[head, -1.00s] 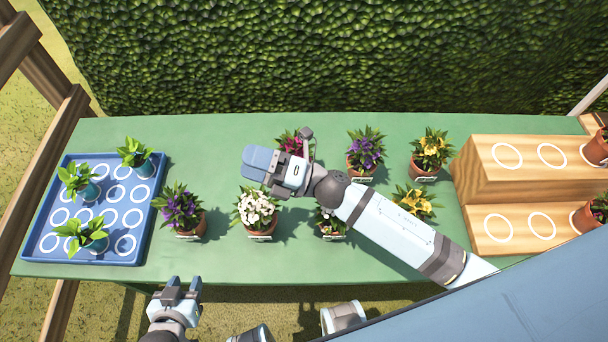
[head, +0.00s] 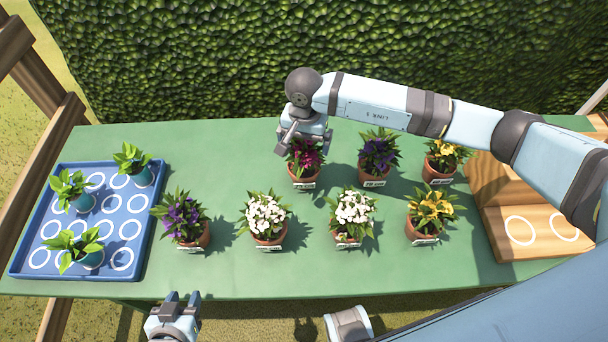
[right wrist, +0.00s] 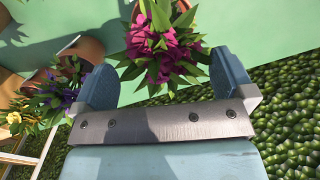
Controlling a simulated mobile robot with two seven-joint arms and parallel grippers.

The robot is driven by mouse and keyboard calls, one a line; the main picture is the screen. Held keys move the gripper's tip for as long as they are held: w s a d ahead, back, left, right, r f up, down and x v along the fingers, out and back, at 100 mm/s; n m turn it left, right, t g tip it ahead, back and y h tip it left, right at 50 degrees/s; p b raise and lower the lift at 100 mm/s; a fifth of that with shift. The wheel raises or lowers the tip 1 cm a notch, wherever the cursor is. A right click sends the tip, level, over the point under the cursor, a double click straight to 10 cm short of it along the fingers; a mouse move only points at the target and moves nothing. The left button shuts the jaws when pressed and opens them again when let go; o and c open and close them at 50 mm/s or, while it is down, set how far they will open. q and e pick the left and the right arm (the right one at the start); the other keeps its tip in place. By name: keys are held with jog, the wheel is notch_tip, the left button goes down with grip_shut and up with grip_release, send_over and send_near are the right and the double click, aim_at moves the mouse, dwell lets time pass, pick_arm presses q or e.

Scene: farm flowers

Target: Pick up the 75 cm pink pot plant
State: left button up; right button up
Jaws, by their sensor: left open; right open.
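The pink pot plant (head: 304,160) has magenta flowers and a terracotta pot with a white label. It stands in the back row of the green table. My right gripper (head: 296,146) is open just behind and above it. In the right wrist view the pink flowers (right wrist: 160,50) lie between the two blue fingers of the right gripper (right wrist: 164,82), with no grip on the plant. The label text is too small to read. My left gripper (head: 182,298) is open and empty in front of the table's front edge.
A purple plant (head: 378,155) stands close to the right of the pink one. White, purple and yellow plants stand in front and to the right. A blue tray (head: 120,228) is at left, a wooden step stand (head: 495,205) at right, a hedge behind.

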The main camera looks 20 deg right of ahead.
send_over(304, 170)
notch_tip(304, 170, down, 5)
jog(key=shift+f, duration=0.2)
jog(key=shift+w+f+p, duration=0.15)
jog(key=shift+f+p, duration=0.2)
jog(key=shift+f, duration=1.05)
jog(key=shift+w+f+p, duration=0.1)
jog(key=shift+f+p, duration=0.2)
jog(key=shift+f, duration=1.05)
jog(key=shift+c, duration=0.2)
jog(key=c, duration=0.7)
jog(key=shift+c, duration=0.7)
jog(key=shift+r, duration=0.15)
